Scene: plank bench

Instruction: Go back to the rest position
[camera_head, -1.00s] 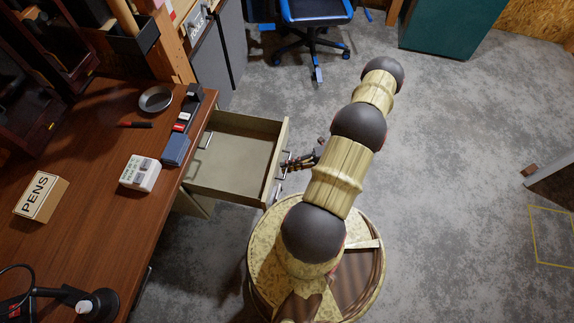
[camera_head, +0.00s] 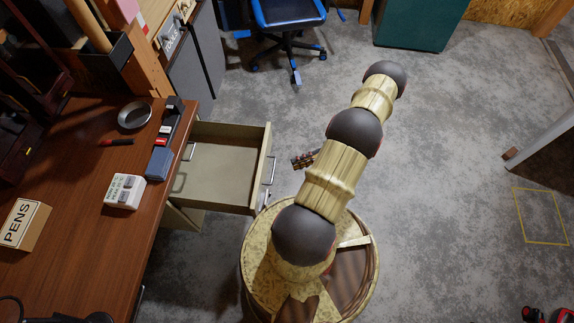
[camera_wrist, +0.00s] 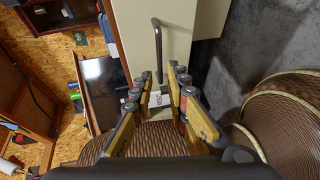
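My gripper (camera_head: 303,160) is just right of the open drawer (camera_head: 222,172) in the head view, partly hidden behind my arm. A gap shows between it and the drawer's metal handle (camera_head: 270,170). In the wrist view my gripper (camera_wrist: 160,82) has its two fingers spread apart with nothing held between them. The drawer handle (camera_wrist: 157,48) shows beyond the fingertips, on the pale drawer front. The drawer is pulled out from the desk and looks empty.
The brown desk (camera_head: 75,235) on the left holds a pens box (camera_head: 22,223), a white block (camera_head: 124,192), a round dish (camera_head: 134,116) and a dark blue organizer (camera_head: 160,155). A blue chair (camera_head: 288,15) stands at the back. Grey floor (camera_head: 450,140) is open on the right.

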